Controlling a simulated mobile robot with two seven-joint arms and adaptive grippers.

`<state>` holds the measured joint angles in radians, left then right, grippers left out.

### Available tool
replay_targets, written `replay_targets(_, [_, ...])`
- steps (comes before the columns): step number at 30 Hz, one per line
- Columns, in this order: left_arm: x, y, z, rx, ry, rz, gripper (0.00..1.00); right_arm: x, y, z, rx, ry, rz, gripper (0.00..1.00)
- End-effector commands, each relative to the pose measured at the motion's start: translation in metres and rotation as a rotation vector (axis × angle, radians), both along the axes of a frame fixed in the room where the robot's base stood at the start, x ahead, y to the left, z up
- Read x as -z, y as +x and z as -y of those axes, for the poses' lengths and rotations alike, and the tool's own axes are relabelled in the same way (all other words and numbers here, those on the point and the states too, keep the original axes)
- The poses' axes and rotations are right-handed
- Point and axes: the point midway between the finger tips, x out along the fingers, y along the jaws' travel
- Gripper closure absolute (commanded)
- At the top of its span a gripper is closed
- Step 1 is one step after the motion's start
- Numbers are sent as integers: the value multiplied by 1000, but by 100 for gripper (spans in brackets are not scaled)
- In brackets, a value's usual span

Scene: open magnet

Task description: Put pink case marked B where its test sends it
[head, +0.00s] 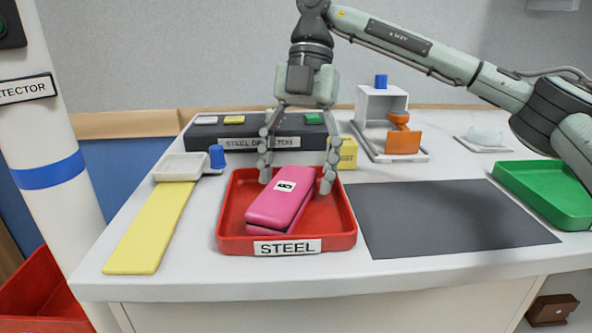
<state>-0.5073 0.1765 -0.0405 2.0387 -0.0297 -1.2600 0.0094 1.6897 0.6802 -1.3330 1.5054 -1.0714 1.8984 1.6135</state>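The pink case (280,198) lies at a slant in the red tray (229,238), whose front label reads STEEL. A small white label with a dark mark is on top of the case; the letter is too small to read. My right gripper (296,182) points down over the far part of the tray. Its fingers are spread to either side of the far end of the case, with a gap at the right finger. I cannot tell whether the left finger touches the case. My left gripper is out of view.
Behind stands a dark box (207,133) labelled STEEL and a partly hidden word, with a yellow block (347,153) beside it. A yellow strip (150,230) lies left, a dark mat (450,218) right, then a green tray (545,192). An orange piece (403,140) fronts a white housing.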

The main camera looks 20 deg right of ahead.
Motion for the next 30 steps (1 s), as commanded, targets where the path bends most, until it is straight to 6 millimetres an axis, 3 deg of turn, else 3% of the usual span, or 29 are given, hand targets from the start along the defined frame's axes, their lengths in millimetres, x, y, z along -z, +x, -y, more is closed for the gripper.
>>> replay_targets(9, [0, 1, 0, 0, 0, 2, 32, -8, 2, 0, 1, 0, 3, 32])
replay_targets(17, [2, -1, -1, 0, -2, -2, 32, -58, 18, 12, 2, 1, 4, 32])
replay_targets(23, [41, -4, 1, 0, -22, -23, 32, -99, 31, 22, 1, -2, 4, 32])
replay_targets(30, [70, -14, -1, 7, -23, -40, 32, -113, 38, 27, 0, -1, 0, 32])
